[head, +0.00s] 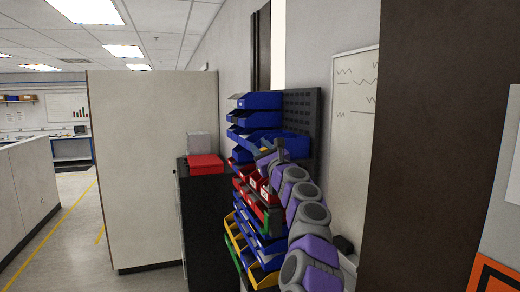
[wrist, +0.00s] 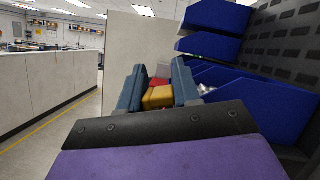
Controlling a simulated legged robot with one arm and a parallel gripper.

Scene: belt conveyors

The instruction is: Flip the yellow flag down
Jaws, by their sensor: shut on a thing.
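My gripper (wrist: 158,92) shows in the wrist view with its two blue-grey fingers on either side of a yellow block-like piece (wrist: 158,98). It is shut on this piece. I cannot tell for sure whether the piece is the flag, as its lower part is hidden behind the dark gripper body. In the head view my gripper (head: 268,152) is small, in front of the blue bins on the rack, and its fingers are hard to make out. No separate flag shows clearly in either view.
A dark rack (head: 301,105) holds several blue bins (head: 260,101), with red and yellow ones lower down. A red box (head: 205,161) lies on a black cabinet (head: 208,215) to the left. A beige partition (head: 150,150) stands behind. Open floor lies at the far left.

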